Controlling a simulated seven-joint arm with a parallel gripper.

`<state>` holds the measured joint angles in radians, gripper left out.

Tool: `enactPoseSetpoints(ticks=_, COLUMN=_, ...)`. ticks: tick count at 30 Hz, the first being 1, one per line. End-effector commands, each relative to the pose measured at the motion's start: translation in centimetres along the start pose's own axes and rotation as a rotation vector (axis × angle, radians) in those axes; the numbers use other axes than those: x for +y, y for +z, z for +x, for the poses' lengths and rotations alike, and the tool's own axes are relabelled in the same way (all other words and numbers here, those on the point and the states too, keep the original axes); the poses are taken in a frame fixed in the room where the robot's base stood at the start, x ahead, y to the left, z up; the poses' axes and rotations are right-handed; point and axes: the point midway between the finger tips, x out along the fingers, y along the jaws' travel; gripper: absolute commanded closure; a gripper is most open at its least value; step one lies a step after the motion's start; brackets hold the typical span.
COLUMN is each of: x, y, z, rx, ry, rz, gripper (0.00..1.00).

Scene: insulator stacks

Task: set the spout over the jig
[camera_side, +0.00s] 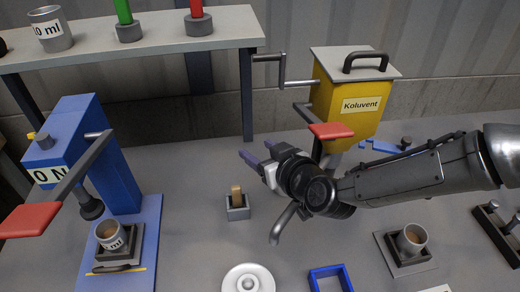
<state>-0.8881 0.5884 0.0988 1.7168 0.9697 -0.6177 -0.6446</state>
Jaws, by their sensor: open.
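A grey curved spout (283,222) hangs down below my gripper, its open end toward the front left. Its upper part is hidden behind my gripper and arm, so I cannot see how it joins the yellow Koluvent hopper (350,112). The likely jig (383,243) is a square holder on a grey plate at the lower right, with a cup (411,240) of brown filling in it. The spout end is left of this jig, not above it. My gripper (259,153) is open and empty, its purple fingers pointing left, above the bench and left of the hopper.
A red-padded lever (331,131) and a crank (281,70) stick out near my gripper. A blue press (90,160) with another cup (110,235) stands left. A small grey holder with a wooden block (237,199), a white round dish (248,281) and a blue frame (331,270) lie in front.

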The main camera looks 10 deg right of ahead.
Motion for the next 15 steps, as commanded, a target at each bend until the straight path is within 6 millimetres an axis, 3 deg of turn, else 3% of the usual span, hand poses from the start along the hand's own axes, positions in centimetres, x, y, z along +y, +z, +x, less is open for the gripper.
enactPoseSetpoints(ticks=10, x=0.0, y=-0.1, z=0.0, rx=-0.002, ry=-0.002, rz=-0.003, gripper=0.39)
enactPoseSetpoints(ticks=15, x=-0.3, y=-0.4, z=-1.3, rx=-0.049, ry=-0.065, rz=-0.080, gripper=0.39)
